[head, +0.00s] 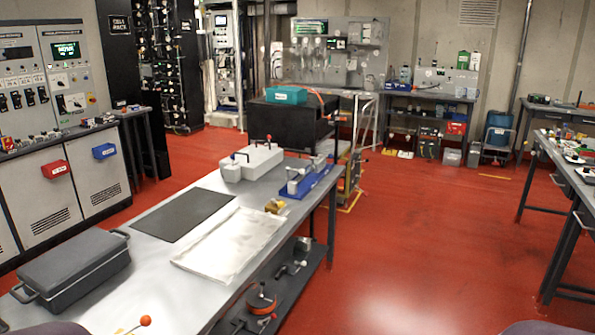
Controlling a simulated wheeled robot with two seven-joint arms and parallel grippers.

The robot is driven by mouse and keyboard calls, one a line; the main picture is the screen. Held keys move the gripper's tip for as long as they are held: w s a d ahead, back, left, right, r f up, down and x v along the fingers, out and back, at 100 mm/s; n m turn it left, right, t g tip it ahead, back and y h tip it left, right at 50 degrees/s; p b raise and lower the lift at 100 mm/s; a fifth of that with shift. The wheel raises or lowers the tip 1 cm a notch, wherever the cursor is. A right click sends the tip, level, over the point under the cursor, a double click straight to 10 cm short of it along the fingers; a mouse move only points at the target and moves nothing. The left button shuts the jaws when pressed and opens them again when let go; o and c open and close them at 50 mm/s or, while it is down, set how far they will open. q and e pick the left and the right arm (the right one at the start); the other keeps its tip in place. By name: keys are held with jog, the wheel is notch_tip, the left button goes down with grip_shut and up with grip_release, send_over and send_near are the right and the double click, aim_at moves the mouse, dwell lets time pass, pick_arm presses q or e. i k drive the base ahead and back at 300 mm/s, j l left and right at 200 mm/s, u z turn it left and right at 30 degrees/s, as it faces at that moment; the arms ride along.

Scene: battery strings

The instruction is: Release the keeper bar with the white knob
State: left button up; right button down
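I cannot make out a keeper bar with a white knob at this distance. On the grey workbench (110,298), a blue fixture (322,187) carries small metallic parts at the far right end, too small to tell apart. White blocks (262,160) with small red-topped and dark fittings stand just left of it. An orange ball knob (145,320) shows at the bench's near edge. Neither of my grippers is in view.
A dark lidded case (73,270), a dark mat (183,214) and a pale sheet (228,245) lie on the workbench. A black cart with a teal box (286,95) stands behind it. Cabinets line the left. Open red floor (420,230) lies right, before another bench (553,150).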

aim_at(302, 170)
jog(key=i+l, duration=0.2)
jog(key=i, duration=0.35)
jog(key=i+l, duration=0.15)
jog(key=i, duration=0.4)
